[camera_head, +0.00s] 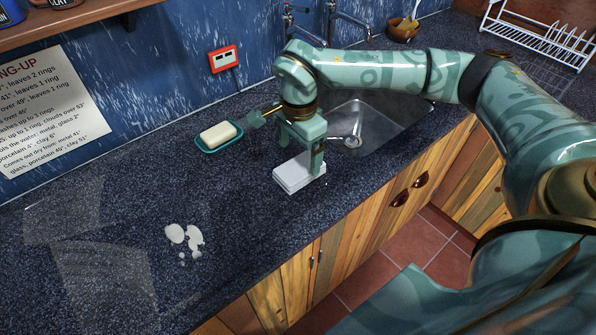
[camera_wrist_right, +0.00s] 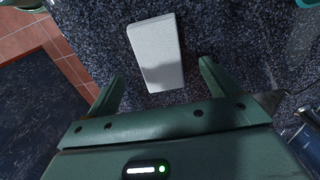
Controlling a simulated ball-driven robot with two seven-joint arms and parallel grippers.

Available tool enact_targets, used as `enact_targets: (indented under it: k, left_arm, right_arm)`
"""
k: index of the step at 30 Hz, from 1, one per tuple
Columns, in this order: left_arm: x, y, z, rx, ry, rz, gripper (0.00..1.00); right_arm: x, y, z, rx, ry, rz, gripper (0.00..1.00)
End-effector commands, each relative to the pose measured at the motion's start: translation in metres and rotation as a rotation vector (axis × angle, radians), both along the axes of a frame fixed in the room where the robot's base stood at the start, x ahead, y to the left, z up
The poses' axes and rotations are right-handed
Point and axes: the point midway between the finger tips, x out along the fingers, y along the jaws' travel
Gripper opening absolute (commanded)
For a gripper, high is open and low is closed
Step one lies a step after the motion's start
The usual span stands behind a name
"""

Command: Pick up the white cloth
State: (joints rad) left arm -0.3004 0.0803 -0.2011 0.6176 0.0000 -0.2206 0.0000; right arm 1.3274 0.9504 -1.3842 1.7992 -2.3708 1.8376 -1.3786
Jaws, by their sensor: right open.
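The white cloth (camera_head: 291,179) is a folded rectangular pad lying flat on the dark speckled counter, near the front edge by the sink. It also shows in the right wrist view (camera_wrist_right: 157,48), just beyond the fingertips. My right gripper (camera_head: 302,158) is open and empty, pointing down over the cloth. In the right wrist view its two fingers (camera_wrist_right: 161,74) are spread wider than the cloth, one toward each side. One finger hides part of the cloth's right side in the head view. My left gripper is not in view.
A soap bar (camera_head: 217,135) lies on a teal dish (camera_head: 203,150) left of the gripper. The sink (camera_head: 385,112) is behind my right arm. White spilled patches (camera_head: 186,238) mark the counter at the left. A dish rack (camera_head: 540,35) stands at the back right.

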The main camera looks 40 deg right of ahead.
Motion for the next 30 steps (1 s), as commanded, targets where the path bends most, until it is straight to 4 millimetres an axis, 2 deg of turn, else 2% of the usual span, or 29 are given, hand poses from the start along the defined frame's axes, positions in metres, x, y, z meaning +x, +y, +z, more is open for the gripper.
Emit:
enact_targets:
  k: [4,11,18,23,24,30]
  left_arm:
    - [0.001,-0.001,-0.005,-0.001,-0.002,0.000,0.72]
    - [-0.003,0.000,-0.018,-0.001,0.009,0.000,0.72]
    - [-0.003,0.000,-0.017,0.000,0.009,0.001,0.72]
    - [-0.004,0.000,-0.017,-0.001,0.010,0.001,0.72]
    - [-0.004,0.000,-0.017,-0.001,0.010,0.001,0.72]
    - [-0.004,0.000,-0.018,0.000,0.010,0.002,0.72]
  right_arm:
    - [0.000,0.000,-0.014,0.000,0.003,0.000,0.87]
    - [0.000,-0.001,-0.051,0.001,0.003,0.001,0.87]
    - [0.000,-0.001,-0.052,0.000,-0.001,0.001,0.87]
    - [0.000,-0.001,-0.052,0.000,-0.001,0.001,0.43]
    - [0.000,-0.001,-0.052,0.000,-0.001,0.001,0.39]
    - [0.000,-0.001,-0.052,0.000,0.000,0.001,0.39]
